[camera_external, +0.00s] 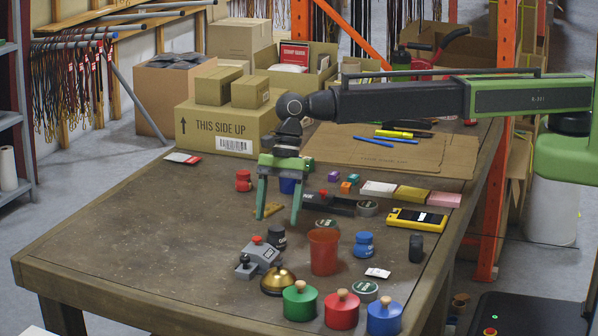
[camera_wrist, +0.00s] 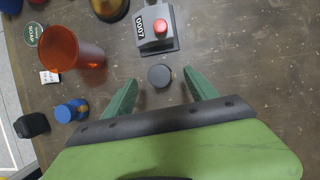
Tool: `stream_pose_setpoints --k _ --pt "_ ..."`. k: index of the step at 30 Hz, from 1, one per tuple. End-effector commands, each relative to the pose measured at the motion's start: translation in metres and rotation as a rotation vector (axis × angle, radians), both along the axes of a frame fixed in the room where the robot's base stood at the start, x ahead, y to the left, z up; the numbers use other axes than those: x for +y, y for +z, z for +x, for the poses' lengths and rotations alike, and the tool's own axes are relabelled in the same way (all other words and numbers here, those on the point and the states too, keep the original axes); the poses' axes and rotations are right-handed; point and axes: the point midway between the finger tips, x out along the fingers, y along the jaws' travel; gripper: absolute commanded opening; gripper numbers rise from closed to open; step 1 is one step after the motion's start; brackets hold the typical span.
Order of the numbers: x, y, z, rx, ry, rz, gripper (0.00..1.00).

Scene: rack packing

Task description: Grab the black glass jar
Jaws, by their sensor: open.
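A small black round jar (camera_external: 276,237) stands on the table beside the grey red-button box in the external view. In the wrist view, the dark round top of the jar (camera_wrist: 159,76) lies between the two green fingertips. My gripper (camera_external: 277,217) points down with its fingers spread on either side, and it appears above the jar. In the wrist view, my gripper (camera_wrist: 162,82) is open and holds nothing. How high the fingertips are above the jar is hard to tell.
The grey box with a red button (camera_external: 262,253) is close to the jar. An orange-red cup (camera_external: 323,252), blue jar (camera_external: 364,245), and another black object (camera_external: 416,247) stand to the right. A brass bell (camera_external: 278,281) and lidded pots are nearer. The table's left side is clear.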

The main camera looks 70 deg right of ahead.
Motion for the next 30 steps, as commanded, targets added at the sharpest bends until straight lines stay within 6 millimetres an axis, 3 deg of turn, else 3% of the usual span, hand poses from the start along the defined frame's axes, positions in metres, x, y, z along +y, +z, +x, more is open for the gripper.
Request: stream_pose_setpoints --k 7,15,30 --pt "0.014 -0.045 -0.001 0.0 0.001 0.0 0.67" --pt "0.016 -0.043 -0.002 0.0 0.001 0.0 0.67" --pt "0.016 -0.043 -0.002 0.0 0.001 0.0 0.01"
